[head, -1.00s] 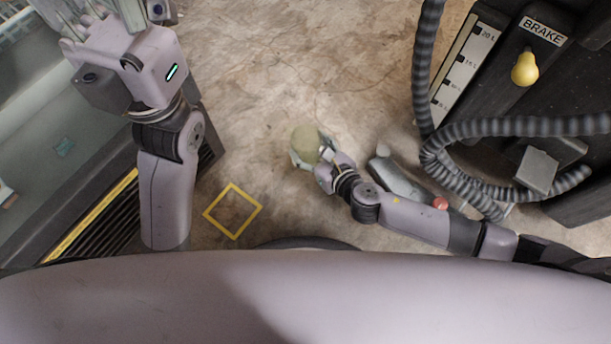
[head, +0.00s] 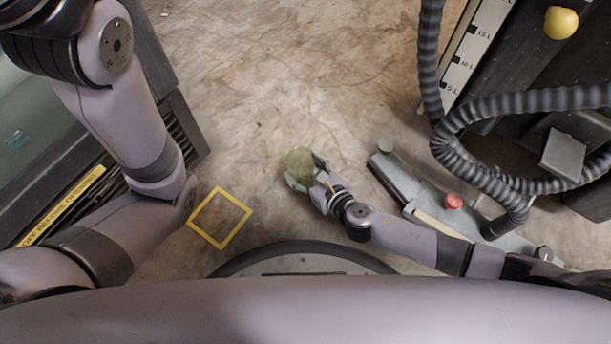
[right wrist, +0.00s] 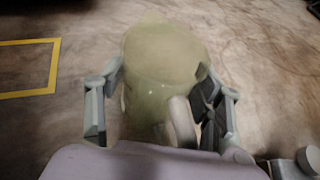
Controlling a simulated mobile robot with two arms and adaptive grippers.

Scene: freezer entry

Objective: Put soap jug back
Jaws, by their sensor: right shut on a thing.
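The soap jug (head: 299,161) is a translucent yellow-green container. My right gripper (head: 306,181) is shut on it, in the middle of the head view above the concrete floor. In the right wrist view the jug (right wrist: 163,70) fills the space between the two fingers of the right gripper (right wrist: 160,105), with a pale handle-like part at the right finger. A yellow square outline (head: 220,218) is marked on the floor, left of and nearer than the jug; nothing stands in it. My left arm shows at the left, but its gripper is outside the picture.
A grey floor device with a red knob (head: 453,201) lies right of my right arm. A ribbed hose (head: 480,112) loops before a dark machine with a yellow knob (head: 561,22). A freezer with a dark vent (head: 186,125) stands left. The middle floor is clear.

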